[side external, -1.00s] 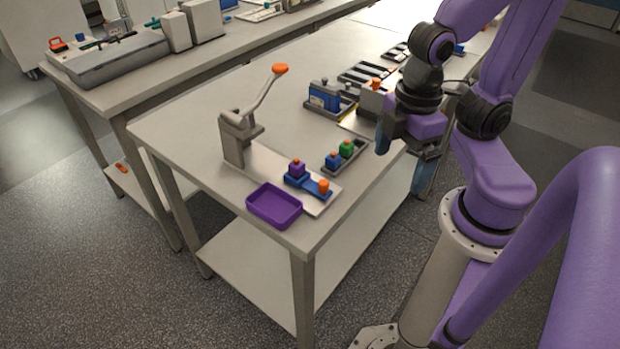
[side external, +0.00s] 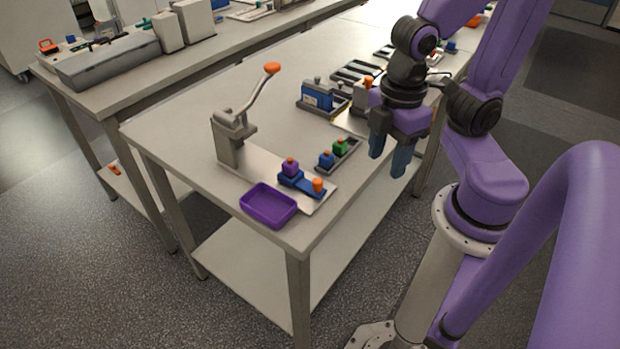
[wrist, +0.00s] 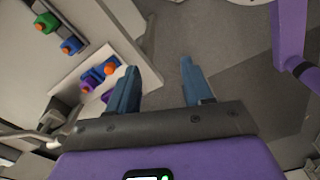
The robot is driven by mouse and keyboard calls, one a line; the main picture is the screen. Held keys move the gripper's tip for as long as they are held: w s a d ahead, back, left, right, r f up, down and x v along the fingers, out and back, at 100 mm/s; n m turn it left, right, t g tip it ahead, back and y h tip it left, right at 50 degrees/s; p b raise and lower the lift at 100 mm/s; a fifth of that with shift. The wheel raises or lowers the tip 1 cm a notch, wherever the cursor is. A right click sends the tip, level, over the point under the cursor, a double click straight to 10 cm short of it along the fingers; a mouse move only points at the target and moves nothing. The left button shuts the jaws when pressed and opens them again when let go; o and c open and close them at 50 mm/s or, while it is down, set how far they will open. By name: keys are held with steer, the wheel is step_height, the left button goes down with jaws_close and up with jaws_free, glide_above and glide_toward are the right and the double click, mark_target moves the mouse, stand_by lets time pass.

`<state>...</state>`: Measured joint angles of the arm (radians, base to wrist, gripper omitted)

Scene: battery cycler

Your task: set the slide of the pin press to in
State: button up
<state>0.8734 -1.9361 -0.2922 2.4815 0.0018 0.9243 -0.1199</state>
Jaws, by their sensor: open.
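The pin press (side external: 229,139) stands on the near table, a grey post with a raised lever that ends in an orange knob (side external: 272,68). Its blue slide (side external: 301,183) lies on the pale base plate, with an orange knob (side external: 318,184) at its outer end and a purple block (side external: 290,167) on it. The slide sits out from under the press head. In the wrist view the slide (wrist: 97,75) shows left of the fingers. My gripper (side external: 390,163) is open and empty, to the right of the press by the table edge, pointing down.
A purple tray (side external: 268,206) is at the table's near corner, beside the base plate. A dark rack (side external: 347,160) with blue and green blocks lies between the press and my gripper. A blue device (side external: 318,97) stands further back. The table's left part is clear.

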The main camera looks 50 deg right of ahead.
mark_target(317, 180)
steer(key=w+r+n, duration=0.3)
steer(key=w+n, duration=1)
steer(key=w, duration=0.1)
steer(key=f, duration=1.7)
steer(key=shift+a, duration=0.2)
steer(key=shift+w, duration=0.1)
jaws_close()
